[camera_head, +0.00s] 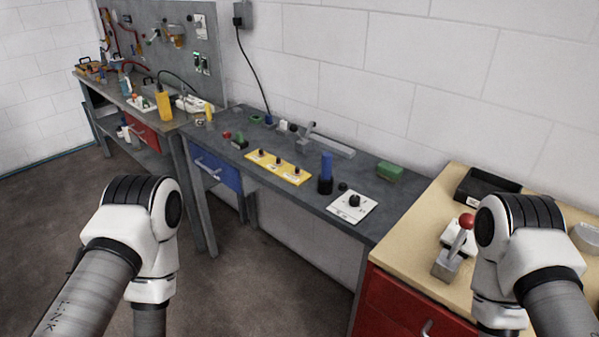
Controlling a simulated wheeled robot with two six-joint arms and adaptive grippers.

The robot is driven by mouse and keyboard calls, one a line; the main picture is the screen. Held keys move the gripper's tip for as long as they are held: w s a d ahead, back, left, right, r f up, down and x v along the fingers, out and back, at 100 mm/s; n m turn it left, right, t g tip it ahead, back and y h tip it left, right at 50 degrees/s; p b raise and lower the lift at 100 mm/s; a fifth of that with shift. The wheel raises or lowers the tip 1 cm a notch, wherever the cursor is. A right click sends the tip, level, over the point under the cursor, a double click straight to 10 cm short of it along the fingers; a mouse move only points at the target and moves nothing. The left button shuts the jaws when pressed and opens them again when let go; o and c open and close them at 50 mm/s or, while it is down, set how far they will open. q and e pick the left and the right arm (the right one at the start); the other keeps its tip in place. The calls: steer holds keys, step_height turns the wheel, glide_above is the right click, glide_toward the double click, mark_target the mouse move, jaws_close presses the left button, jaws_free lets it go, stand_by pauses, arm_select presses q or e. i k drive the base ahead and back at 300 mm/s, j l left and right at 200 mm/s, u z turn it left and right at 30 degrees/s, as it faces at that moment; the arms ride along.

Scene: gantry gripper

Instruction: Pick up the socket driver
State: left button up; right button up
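An upright blue cylinder (326,166) in a dark round base (325,186) stands on the grey workbench (277,205), near its front edge. It looks like a tool handle and may be the socket driver, but I cannot tell for sure. My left arm comes in at the lower left and my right arm at the lower right. Both bend downward, and their grippers are outside the picture. Neither arm touches the blue cylinder.
A yellow panel with black knobs (272,172) lies left of the cylinder. A white dial plate (346,207) and a green block (390,171) are to its right. A red-ball lever (466,222) stands on the wooden bench (419,238). Open floor lies in front.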

mark_target(327, 156)
steer(key=i+j, duration=0.25)
steer(key=i+j+z, duration=0.1)
steer(key=j, duration=0.35)
steer(key=i+j, duration=0.3)
steer(key=i+j+z, duration=0.1)
steer(key=j, duration=0.35)
steer(key=i+j, duration=0.3)
steer(key=k+j, duration=0.4)
steer(key=k, duration=0.1)
